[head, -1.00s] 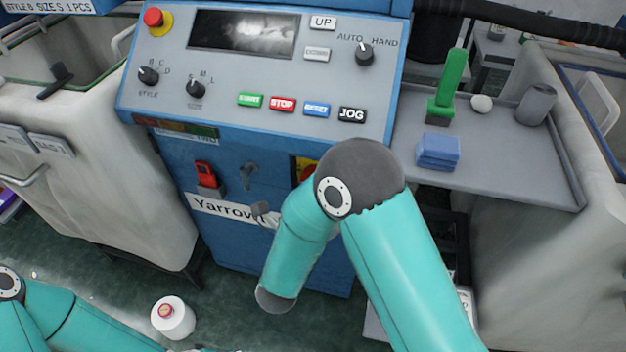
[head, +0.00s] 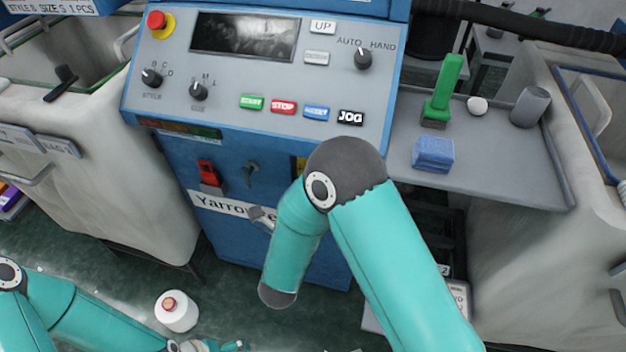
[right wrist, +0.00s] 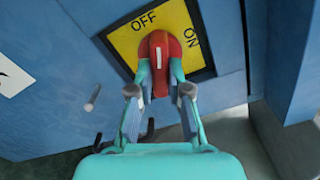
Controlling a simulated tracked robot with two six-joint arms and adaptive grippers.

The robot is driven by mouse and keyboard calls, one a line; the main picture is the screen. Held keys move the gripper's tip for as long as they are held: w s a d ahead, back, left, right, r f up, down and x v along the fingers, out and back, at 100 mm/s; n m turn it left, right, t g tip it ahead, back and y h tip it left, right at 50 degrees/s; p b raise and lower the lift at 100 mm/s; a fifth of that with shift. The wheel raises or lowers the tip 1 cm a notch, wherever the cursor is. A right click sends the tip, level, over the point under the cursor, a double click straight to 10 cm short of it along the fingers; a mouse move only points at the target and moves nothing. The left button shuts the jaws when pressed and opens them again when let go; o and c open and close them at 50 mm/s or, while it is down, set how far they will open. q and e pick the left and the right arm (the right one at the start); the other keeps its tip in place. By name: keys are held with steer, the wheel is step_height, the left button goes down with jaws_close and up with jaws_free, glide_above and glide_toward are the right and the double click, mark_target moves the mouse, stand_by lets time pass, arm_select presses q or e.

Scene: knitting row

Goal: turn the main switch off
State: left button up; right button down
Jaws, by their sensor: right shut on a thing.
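The main switch (right wrist: 160,52) is a red knob with a white line, on a yellow plate (right wrist: 126,42) marked OFF and ON. The white line runs near upright in the right wrist view; I cannot tell for sure which mark it is set to. My right gripper (right wrist: 160,78) is shut on the knob, one finger on each side. In the head view only a sliver of the yellow plate (head: 300,165) shows; my right arm hides the knob and gripper. My left gripper (head: 234,346) is cut off at the bottom edge of the head view.
A red padlock-like part (head: 208,173) and a dark lever (head: 250,172) are on the blue panel left of the plate. Above is the control panel (head: 225,105). A grey shelf (head: 510,180) stands right, a white cone (head: 177,312) on the floor.

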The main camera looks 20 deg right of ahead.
steer(key=shift+a, duration=0.15)
steer(key=shift+n+p, duration=0.75)
steer(key=shift+n, duration=0.25)
steer(key=shift+n+p, duration=0.6)
steer(key=shift+n, duration=0.6)
steer(key=shift+f, duration=0.1)
steer(key=c, duration=1.4)
jaws_free()
steer(key=shift+o, duration=0.2)
steer(key=v, duration=0.5)
steer(key=shift+s+a, duration=0.15)
steer(key=shift+s, duration=0.2)
